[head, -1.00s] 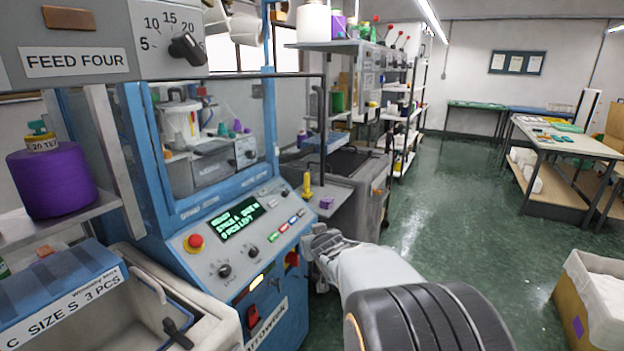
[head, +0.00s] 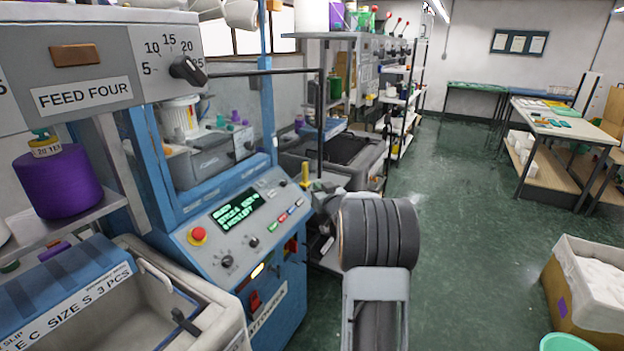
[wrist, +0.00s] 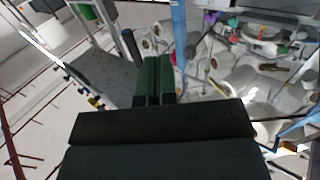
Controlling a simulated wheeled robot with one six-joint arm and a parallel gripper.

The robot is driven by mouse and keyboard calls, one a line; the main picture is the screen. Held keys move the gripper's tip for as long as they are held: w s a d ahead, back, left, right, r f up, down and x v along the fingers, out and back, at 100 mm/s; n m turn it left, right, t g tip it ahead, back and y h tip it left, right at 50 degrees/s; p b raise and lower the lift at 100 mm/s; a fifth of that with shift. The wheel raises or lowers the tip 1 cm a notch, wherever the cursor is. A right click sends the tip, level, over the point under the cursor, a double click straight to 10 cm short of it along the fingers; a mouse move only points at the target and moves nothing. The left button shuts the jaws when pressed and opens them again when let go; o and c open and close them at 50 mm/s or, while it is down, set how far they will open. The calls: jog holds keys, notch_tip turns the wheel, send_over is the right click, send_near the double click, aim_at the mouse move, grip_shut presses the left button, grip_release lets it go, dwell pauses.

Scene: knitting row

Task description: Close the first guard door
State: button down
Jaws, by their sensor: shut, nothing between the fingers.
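The nearest knitting machine has a blue frame (head: 150,165) around a clear front panel (head: 215,140), which looks like the guard door. I cannot tell whether it stands open or closed. Its sloped control panel (head: 235,222) has a lit green display and a red button. In the wrist view my gripper (wrist: 153,80) shows two dark green fingers shut together with nothing between them. A blue upright (wrist: 180,40) stands just right of the fingertips there. In the head view my arm reaches beside the machine's right side, and its wrist hides the fingers.
A purple yarn cone (head: 60,185) sits on a shelf at the left, above a bin labelled SIZE S 3 PCS (head: 190,290). More machines and shelves line the row behind. A carton (head: 590,300) stands at the lower right. The green aisle floor (head: 470,200) is clear.

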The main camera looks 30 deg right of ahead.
aim_at(309, 178)
jog(key=shift+w+d+p, duration=0.2)
jog(key=shift+w+p, duration=0.2)
jog(key=shift+w, duration=0.95)
jog(key=shift+w+d+p, duration=0.15)
jog(key=shift+w+p, duration=0.2)
jog(key=shift+w, duration=0.95)
